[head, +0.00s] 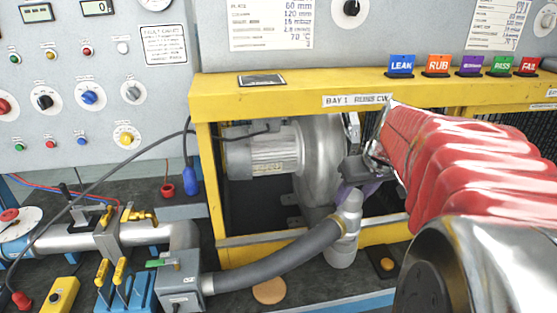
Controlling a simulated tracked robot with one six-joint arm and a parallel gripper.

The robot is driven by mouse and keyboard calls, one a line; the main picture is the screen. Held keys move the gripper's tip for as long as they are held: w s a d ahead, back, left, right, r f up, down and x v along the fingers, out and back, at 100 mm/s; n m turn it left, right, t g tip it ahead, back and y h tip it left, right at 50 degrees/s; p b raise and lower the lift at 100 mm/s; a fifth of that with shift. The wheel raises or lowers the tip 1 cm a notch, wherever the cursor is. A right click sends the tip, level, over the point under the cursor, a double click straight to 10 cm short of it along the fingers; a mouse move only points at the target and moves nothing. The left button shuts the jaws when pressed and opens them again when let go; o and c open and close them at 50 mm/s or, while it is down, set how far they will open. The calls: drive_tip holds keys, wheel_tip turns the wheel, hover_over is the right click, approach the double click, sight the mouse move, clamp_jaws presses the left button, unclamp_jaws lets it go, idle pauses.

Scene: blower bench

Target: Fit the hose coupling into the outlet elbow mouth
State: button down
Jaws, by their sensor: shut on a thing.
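The grey hose (275,262) curves up to the right and ends at a yellowish ring beside a pale grey upright piece (350,207), which I take to be the hose coupling. My gripper (352,188) reaches in from the right, with its dark jaws shut at the top of this piece. A pale round pipe end (340,257) shows just below, probably the outlet elbow. I cannot tell whether the coupling is in its mouth or only in front of it. The silver blower (318,160) stands behind to the left, in the yellow frame.
The yellow frame (205,160) borders the bay, with its lower rail (265,238) behind the hose. A grey box (180,279) holds the hose's other end. A tan disc (270,291) and a yellow-orange button (387,264) lie near the front. My red-sleeved arm hides the right side.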

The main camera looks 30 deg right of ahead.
drive_tip(key=shift+f, duration=1.55)
idle(1.7)
drive_tip(key=c, duration=0.9)
unclamp_jaws()
drive_tip(key=shift+c, duration=0.2)
drive_tip(key=v, duration=1.3)
drive_tip(key=shift+s+r, duration=0.2)
drive_tip(key=shift+r, duration=0.1)
drive_tip(key=shift+a, duration=0.1)
